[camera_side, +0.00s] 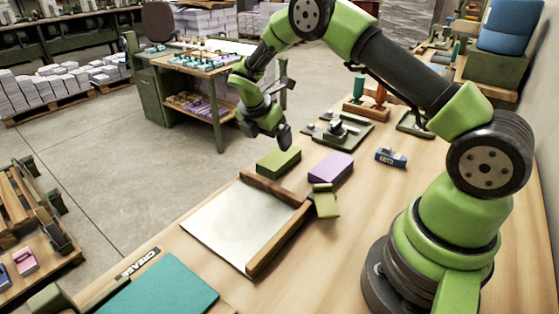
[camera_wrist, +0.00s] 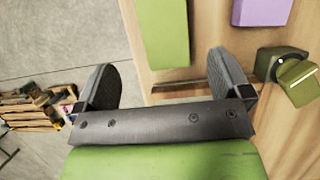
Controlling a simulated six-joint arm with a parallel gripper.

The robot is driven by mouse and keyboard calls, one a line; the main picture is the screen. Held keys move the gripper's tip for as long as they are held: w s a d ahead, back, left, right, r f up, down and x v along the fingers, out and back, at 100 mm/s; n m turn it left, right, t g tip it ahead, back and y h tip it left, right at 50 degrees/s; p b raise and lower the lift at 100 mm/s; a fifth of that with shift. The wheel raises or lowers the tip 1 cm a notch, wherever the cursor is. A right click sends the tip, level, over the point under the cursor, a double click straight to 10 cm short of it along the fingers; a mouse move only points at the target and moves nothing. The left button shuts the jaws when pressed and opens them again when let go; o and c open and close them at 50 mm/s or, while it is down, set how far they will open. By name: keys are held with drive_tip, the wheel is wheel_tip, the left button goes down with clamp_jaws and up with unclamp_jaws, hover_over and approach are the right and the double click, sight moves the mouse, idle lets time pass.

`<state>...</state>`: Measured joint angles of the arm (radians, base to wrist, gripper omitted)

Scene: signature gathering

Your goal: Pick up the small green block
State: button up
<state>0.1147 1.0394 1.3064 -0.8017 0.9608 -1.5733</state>
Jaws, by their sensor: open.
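My gripper (camera_side: 283,135) is above the longer green block. In the wrist view my gripper (camera_wrist: 163,78) is open, its two dark fingers wide apart with nothing held.
A purple block (camera_side: 331,167) lies right of the longer green one. The wooden rail (camera_side: 277,240) borders a pale sheet (camera_side: 235,222). A blue stamp-like item (camera_side: 391,157), a dark tray (camera_side: 363,137) and a teal mat (camera_side: 160,290) are on the table.

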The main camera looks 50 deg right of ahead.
sight(279, 156)
drive_tip(key=x, duration=0.8)
drive_tip(key=shift+s+d, duration=0.25)
drive_tip(key=shift+d, duration=0.05)
drive_tip(key=shift+c, duration=0.3)
drive_tip(key=c, duration=1)
